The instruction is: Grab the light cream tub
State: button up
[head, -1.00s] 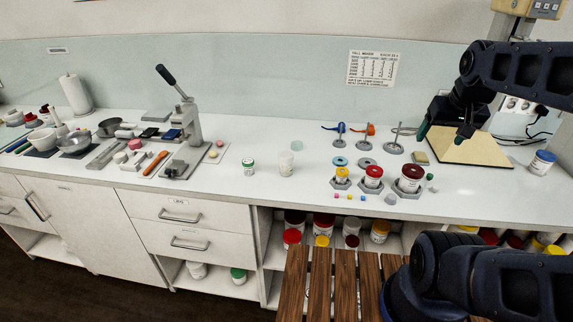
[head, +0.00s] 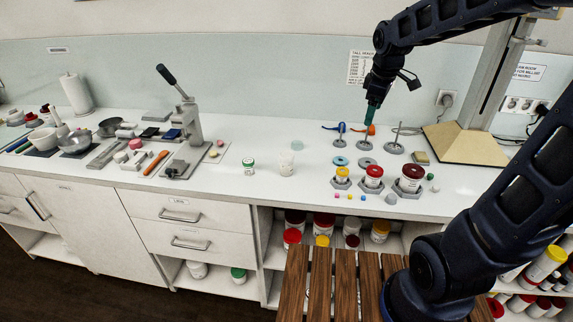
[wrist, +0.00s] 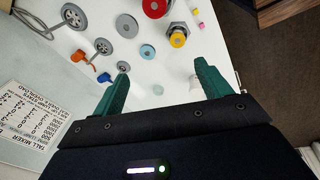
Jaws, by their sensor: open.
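A pale, cream-white tub (head: 287,164) stands upright on the white counter, left of the coloured-lid tubs. A small white tub with a green top (head: 248,166) stands to its left; I cannot read either label. My gripper (head: 371,112) is up over the back of the counter, right of both tubs, fingers pointing down. In the wrist view my gripper (wrist: 162,66) has its two teal fingers apart with nothing held. A whitish shape, partly hidden beside the right finger, may be the pale tub.
Tubs with yellow (head: 342,173), red (head: 374,171) and dark red lids (head: 412,170) sit in grey holders. Blue and orange stirrers (head: 366,143) stand behind them. A pale disc (head: 297,145) lies behind the pale tub. A lever press (head: 190,125) stands left.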

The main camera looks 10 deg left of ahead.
jog(key=w+a+f+n+g, duration=0.1)
jog(key=w+a+f+n, duration=0.25)
jog(key=a, duration=0.35)
jog(key=w+a+f+n, duration=0.2)
jog(key=a+n, duration=0.2)
jog(key=a, duration=0.2)
jog(key=n+g, duration=0.1)
jog(key=n, duration=0.7)
send_over(286, 154)
jog(key=shift+m+h, duration=0.25)
jog(key=shift+h, duration=0.15)
jog(key=f, duration=0.8)
jog(key=shift+w+d+f, duration=0.15)
jog(key=shift+w+d, duration=0.05)
jog(key=shift+d, duration=0.05)
jog(key=shift+a+f, duration=0.25)
jog(key=shift+s+f, duration=0.1)
jog(key=shift+f, duration=5.25)
jog(key=shift+d, duration=0.1)
jog(key=c, duration=1.1)
jog(key=shift+r, duration=0.1)
